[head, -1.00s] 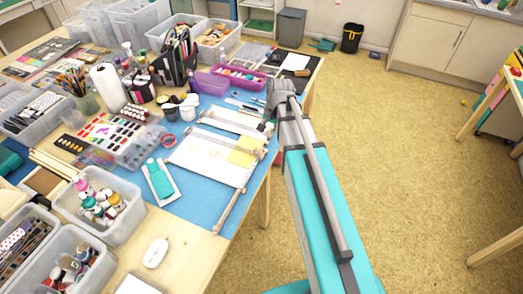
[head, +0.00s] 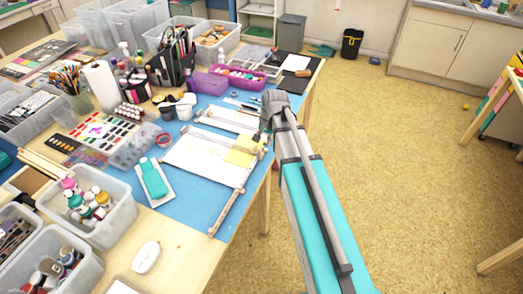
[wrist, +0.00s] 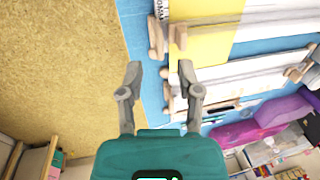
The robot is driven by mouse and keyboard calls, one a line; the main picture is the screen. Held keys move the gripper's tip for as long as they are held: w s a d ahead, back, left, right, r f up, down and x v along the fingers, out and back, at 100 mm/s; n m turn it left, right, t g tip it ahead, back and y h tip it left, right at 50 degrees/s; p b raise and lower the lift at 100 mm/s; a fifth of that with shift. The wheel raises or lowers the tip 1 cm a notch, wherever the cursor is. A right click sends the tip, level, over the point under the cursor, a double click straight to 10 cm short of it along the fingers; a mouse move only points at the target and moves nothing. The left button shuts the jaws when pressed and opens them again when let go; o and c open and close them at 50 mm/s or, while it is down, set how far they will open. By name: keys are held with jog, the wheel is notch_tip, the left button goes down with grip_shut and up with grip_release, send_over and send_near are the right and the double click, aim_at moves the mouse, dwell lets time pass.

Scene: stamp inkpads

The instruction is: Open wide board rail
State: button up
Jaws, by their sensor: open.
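The wide white board (head: 205,158) lies on the blue mat, with a yellow sheet (head: 243,151) on its right end. A long, thin wooden rail (head: 233,205) runs along its right side toward the near edge. A narrower white board with wooden end pieces (head: 228,119) lies behind it. In the wrist view the yellow sheet (wrist: 205,30) and wooden end blocks (wrist: 179,37) are near the top. My gripper (wrist: 160,70) is open and empty, over the mat's edge beside the end blocks. In the head view my arm hides its fingers.
The blue mat (head: 200,208) reaches the table's right edge, with open floor (head: 400,190) beyond. A white mouse-like object (head: 146,257) lies in front.

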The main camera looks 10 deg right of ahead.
jog(key=shift+w+a+f+b, duration=0.15)
jog(key=shift+a+f+b, duration=0.05)
jog(key=shift+f+b, duration=0.75)
jog(key=shift+w+a+f+b, duration=0.15)
jog(key=shift+f+b, duration=0.55)
jog(key=shift+f, duration=0.35)
grip_shut()
